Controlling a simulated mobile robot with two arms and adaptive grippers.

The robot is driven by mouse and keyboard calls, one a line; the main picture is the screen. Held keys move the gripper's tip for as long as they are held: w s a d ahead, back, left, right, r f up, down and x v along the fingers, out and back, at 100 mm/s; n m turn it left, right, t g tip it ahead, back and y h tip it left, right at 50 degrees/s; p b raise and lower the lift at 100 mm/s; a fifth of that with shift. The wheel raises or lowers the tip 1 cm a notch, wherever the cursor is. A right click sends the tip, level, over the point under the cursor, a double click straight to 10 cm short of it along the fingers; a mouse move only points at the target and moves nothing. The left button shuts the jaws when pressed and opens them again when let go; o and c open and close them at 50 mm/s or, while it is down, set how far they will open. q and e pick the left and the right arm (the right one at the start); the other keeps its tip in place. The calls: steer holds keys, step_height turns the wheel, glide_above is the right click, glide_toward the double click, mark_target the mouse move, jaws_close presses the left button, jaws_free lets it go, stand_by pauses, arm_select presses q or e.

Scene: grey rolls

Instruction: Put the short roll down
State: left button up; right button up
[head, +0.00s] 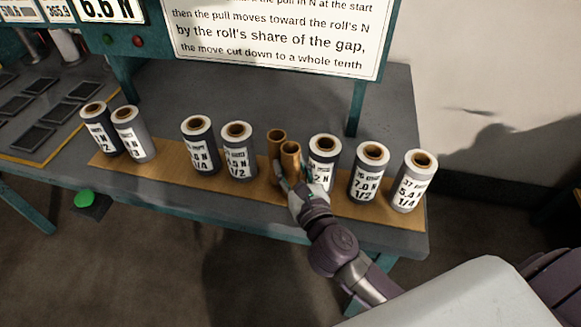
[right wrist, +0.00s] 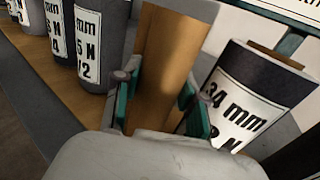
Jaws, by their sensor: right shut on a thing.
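Two bare brown tubes stand close together in the middle of the row in the head view, a rear left one (head: 277,143) and a front right one (head: 291,158). Neither has a label showing; I cannot tell which is the short roll. My right gripper (head: 287,180) is shut on a brown tube, apparently the front right one. In the right wrist view, brown tube surface (right wrist: 165,70) fills the space between the green-padded fingers (right wrist: 158,105). The tube's lower end is hidden, so I cannot tell whether it touches the board. My left gripper is not in view.
Labelled grey rolls stand on both sides along the wooden board (head: 255,190). The nearest right one (head: 323,160) is close to my right gripper; a left one (head: 238,150) has a small gap. A sign (head: 275,35) stands behind. The bench's front edge is close.

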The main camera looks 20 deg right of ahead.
steer(key=o, duration=0.8)
steer(key=shift+s, duration=0.1)
steer(key=shift+o, duration=0.3)
steer(key=s+b, duration=0.3)
steer(key=s, duration=0.9)
steer(key=shift+r, duration=0.15)
steer(key=shift+w, duration=0.1)
